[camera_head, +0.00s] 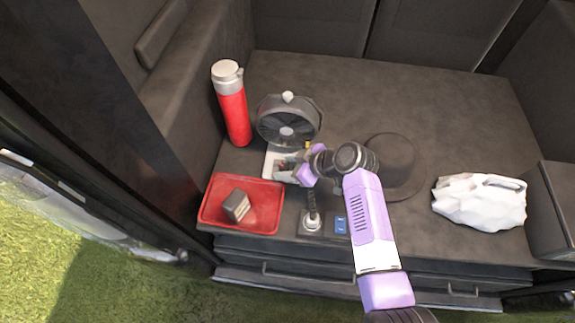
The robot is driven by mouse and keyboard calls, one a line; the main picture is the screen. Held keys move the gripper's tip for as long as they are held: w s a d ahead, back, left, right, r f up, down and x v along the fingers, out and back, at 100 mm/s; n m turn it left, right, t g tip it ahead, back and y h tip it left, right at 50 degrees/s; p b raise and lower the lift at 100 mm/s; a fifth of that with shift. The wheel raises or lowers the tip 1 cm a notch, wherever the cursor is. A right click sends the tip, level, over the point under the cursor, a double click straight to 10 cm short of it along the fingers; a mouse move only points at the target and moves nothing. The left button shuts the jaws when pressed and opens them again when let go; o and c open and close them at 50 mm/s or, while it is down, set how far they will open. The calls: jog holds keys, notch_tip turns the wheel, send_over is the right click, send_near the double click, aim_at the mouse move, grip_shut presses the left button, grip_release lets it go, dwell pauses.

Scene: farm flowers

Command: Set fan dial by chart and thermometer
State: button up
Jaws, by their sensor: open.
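A dark round fan (287,121) stands upright at the left of the dark surface, with a pale knob-like part on top. My gripper (284,170) is open, low in front of the fan, over a pale flat piece (270,162) at its foot. The gripper hides part of this piece, and I cannot tell whether they touch. No dial setting can be read. A small blue item (341,225) lies near the front edge; I cannot tell whether it is the thermometer. I cannot make out a chart.
A red flask (234,117) with a grey lid stands left of the fan. A red tray (268,187) holds a small dark block (236,205). A dark hat (403,157) lies behind my arm, and a white lumpy object (480,201) is at right. The back right surface is clear.

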grip_shut()
